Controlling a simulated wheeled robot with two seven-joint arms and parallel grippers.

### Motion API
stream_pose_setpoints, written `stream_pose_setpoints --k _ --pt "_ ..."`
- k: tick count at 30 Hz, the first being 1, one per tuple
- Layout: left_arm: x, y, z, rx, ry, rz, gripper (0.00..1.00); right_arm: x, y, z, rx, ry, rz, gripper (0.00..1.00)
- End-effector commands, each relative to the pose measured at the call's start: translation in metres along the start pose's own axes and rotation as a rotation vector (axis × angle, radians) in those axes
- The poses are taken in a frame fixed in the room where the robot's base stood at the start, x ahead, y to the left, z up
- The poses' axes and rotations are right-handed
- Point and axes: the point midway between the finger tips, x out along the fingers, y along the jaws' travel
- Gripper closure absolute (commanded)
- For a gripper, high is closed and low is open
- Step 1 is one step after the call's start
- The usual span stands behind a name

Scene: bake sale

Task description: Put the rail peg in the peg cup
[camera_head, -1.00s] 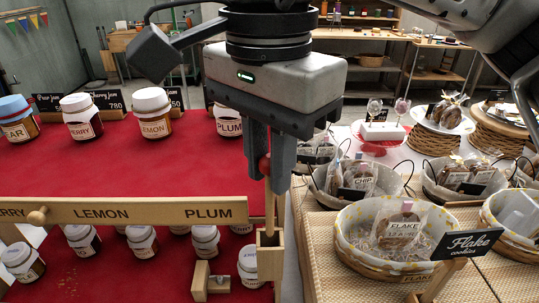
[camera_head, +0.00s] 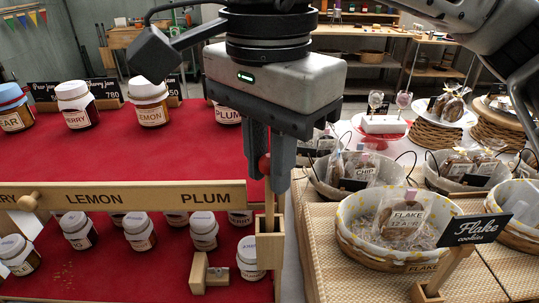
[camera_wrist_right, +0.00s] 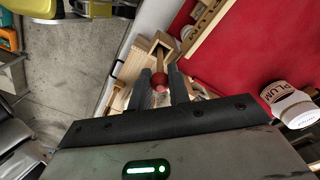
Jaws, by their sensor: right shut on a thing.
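The rail peg is a thin wooden stick with a red ball head (camera_head: 264,165). My right gripper (camera_head: 268,172) is shut on it near the head, and it hangs upright. The head also shows between the fingers in the right wrist view (camera_wrist_right: 160,81). The peg cup (camera_head: 270,262) is a narrow, square wooden box at the right end of the jar rail. The stick's lower part reaches the cup's mouth and its tip is hidden there; how deep it sits I cannot tell. The cup shows beyond the fingers in the wrist view (camera_wrist_right: 163,42). My left gripper is not in view.
A wooden rail (camera_head: 130,196) marked LEMON and PLUM runs left from the cup, with another peg (camera_head: 28,202) in it. A wooden bracket (camera_head: 205,273) is beside the cup. Jars stand on the red cloth (camera_head: 120,160). A Flake basket (camera_head: 392,262) is at right.

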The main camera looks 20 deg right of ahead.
Motion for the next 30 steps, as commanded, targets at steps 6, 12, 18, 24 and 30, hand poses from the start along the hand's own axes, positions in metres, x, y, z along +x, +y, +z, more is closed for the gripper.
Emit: stream_pose_setpoints --k 6,12,18,24,30 --pt "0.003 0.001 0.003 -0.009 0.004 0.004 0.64 0.007 0.0 0.0 0.0 0.0 0.0 1.0" --pt "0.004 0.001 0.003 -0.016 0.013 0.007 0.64 0.013 0.0 0.0 -0.001 0.0 0.0 1.0" --pt "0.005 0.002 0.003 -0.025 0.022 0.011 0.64 0.018 0.0 0.0 -0.001 0.0 0.001 1.0" --pt "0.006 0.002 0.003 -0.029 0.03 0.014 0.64 0.023 0.0 0.0 -0.001 0.0 0.001 1.0" --pt "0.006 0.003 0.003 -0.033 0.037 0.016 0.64 0.028 0.0 0.0 -0.001 0.0 0.001 1.0"
